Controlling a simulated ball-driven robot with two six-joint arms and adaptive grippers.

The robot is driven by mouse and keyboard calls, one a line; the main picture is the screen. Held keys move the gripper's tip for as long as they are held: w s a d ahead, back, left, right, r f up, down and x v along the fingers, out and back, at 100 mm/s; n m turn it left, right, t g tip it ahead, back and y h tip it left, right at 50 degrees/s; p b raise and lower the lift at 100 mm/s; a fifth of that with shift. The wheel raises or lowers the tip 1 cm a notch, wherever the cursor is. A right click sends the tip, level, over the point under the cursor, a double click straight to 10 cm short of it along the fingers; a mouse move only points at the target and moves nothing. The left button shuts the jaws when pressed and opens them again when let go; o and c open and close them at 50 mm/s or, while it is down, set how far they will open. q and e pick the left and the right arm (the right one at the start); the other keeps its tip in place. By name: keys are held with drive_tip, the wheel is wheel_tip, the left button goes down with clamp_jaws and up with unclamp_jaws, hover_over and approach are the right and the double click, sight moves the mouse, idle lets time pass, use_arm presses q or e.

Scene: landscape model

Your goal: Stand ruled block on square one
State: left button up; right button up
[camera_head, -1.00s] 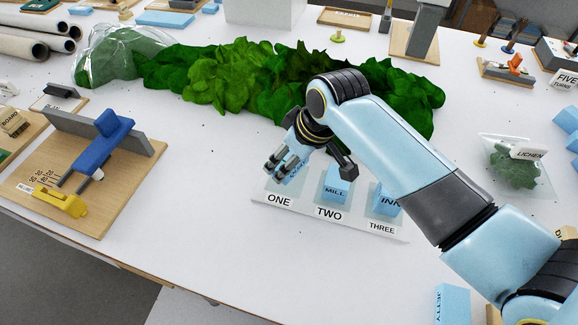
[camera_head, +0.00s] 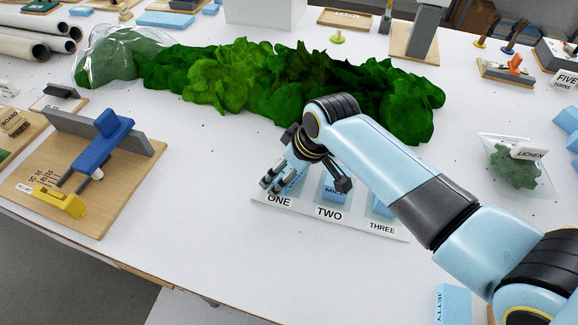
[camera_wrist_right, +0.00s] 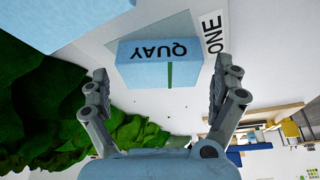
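The ruled block is pale blue, lettered QUAY with a green line down one face (camera_wrist_right: 150,68). In the right wrist view it sits by the ONE label (camera_wrist_right: 213,35), on a grey square. In the head view it is mostly hidden behind my right gripper (camera_head: 305,187). That gripper is open, its fingers on either side of the block with gaps; I cannot tell how far down they reach. The white board (camera_head: 300,217) carries labels ONE, TWO and THREE. My left gripper is not in view.
The MILL block (camera_head: 335,193) stands on square two, and another blue block (camera_head: 382,206) on three, partly behind my arm. Green moss (camera_head: 250,80) lies behind the board. A blue JETTY block (camera_head: 452,303) is at the front right.

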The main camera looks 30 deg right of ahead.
drive_tip(key=p+v, duration=0.1)
drive_tip(key=v, duration=1.1)
drive_tip(key=shift+p, duration=0.3)
